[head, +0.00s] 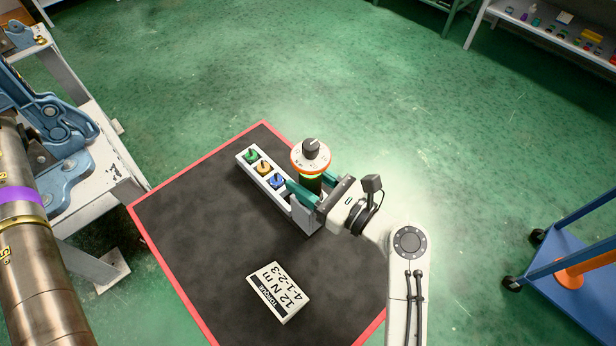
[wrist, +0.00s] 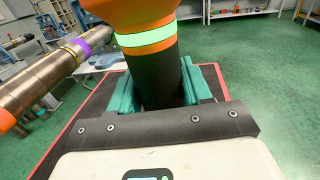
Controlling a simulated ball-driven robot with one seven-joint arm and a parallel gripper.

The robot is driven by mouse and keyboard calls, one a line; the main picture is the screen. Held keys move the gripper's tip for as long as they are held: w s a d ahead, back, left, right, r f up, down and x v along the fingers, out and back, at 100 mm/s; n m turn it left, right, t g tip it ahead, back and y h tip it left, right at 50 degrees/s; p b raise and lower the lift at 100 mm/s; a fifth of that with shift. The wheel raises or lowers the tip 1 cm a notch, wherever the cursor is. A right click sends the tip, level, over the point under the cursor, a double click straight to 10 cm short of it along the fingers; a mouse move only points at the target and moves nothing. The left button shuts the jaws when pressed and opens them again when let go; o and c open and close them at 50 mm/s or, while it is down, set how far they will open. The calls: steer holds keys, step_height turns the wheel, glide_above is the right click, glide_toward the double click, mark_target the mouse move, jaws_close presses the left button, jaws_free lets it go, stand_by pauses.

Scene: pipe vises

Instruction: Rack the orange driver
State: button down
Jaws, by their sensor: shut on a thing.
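The orange driver (head: 311,160) has an orange head with a dark knob on top, a glowing green band and a black body. My gripper (head: 309,185) is shut on its black body with teal fingers and holds it about upright. The wrist view shows the driver's black body (wrist: 158,78) between the fingers (wrist: 160,85), below the orange and green bands. A white rack (head: 244,156) with green, orange and blue knobs stands on the black mat, beside and partly behind my gripper. The driver's lower end is hidden, so I cannot tell whether it touches the rack.
Blue vises (head: 55,120) and a metal pipe (head: 35,255) stand at the left. A blue cart (head: 575,262) is at the right. The green floor behind is clear.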

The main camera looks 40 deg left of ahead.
steer(key=shift+f, duration=0.25)
steer(key=c, duration=0.9)
jaws_free()
steer(key=o, duration=0.5)
steer(key=shift+r, duration=0.1)
steer(key=d+b, duration=0.1)
steer(key=d, duration=0.9)
steer(key=shift+w+d, duration=0.4)
